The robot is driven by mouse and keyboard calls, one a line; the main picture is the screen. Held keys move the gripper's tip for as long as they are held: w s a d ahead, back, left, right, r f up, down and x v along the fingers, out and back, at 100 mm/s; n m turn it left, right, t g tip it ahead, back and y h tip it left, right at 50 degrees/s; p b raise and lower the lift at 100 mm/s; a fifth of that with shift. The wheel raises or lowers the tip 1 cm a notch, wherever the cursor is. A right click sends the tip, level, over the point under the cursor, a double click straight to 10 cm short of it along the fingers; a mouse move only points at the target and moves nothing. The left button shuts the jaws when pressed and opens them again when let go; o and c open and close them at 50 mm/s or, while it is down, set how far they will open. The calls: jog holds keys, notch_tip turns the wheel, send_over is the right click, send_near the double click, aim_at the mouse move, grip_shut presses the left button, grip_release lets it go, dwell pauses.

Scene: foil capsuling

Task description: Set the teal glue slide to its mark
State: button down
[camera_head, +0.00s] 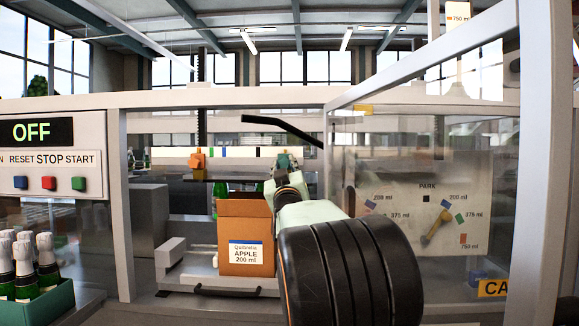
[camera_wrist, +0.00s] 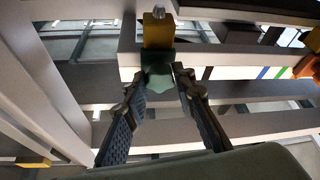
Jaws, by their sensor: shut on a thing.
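The teal glue slide (camera_head: 285,160) sits on the horizontal rail right of the orange slide, in front of a pale strip with coloured marks. In the wrist view the teal slide (camera_wrist: 159,79) lies between the two fingers, under a yellow-orange block (camera_wrist: 158,32). My gripper (camera_wrist: 160,84) is shut on the teal slide; in the head view my gripper (camera_head: 284,176) reaches it from below and partly hides it. The pale strip (camera_head: 245,152) carries green, blue and dark marks left of the teal slide. Whether the slide lines up with a mark cannot be told.
An orange slide (camera_head: 197,160) is on the same rail to the left. An orange carton (camera_head: 240,222) labelled "Quilbrella APPLE 200 ml" stands below. A clear panel and frame post (camera_head: 533,170) bound the right side. Bottles (camera_head: 23,262) stand in a green crate at left.

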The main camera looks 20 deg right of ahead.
jog(key=w+a, duration=0.1)
jog(key=a, duration=0.1)
jog(key=w+a+p, duration=0.1)
jog(key=a, duration=0.2)
jog(key=w+a, duration=0.1)
jog(key=a, duration=0.1)
jog(key=shift+a+r, duration=0.15)
jog(key=shift+a, duration=0.2)
jog(key=c, duration=1.6)
grip_release()
jog(key=v, duration=1.2)
jog(key=shift+d, duration=0.1)
jog(key=shift+s, duration=0.1)
